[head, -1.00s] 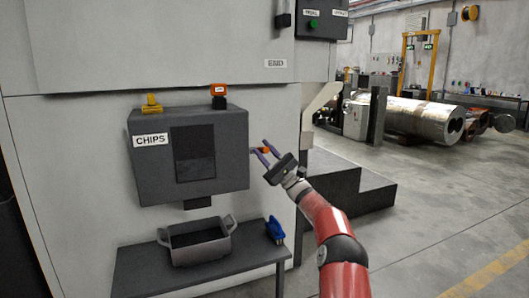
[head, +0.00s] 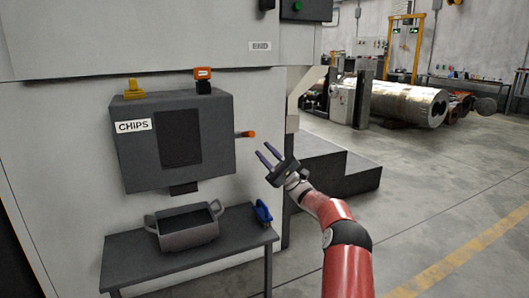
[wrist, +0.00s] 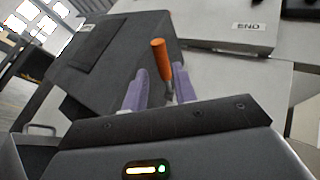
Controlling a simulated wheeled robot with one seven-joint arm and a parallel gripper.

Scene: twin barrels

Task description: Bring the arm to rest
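My gripper (head: 267,156) is at the end of my red arm, to the right of the grey box marked CHIPS (head: 220,133). Its two purple fingers are apart with nothing between them in the head view. An orange-tipped lever (head: 247,134) sticks out of the box's right side, up and left of the fingertips. In the wrist view the fingers (wrist: 157,88) stand open, and the orange lever (wrist: 160,55) shows beyond and between them. A clear gap separates fingers and lever in the head view.
A grey two-handled bin (head: 190,238) stands on a dark table (head: 135,262) below the box. A blue object (head: 262,212) lies at the table's right end. Dark steps (head: 345,175) stand behind my gripper. The floor (head: 440,215) to the right is clear.

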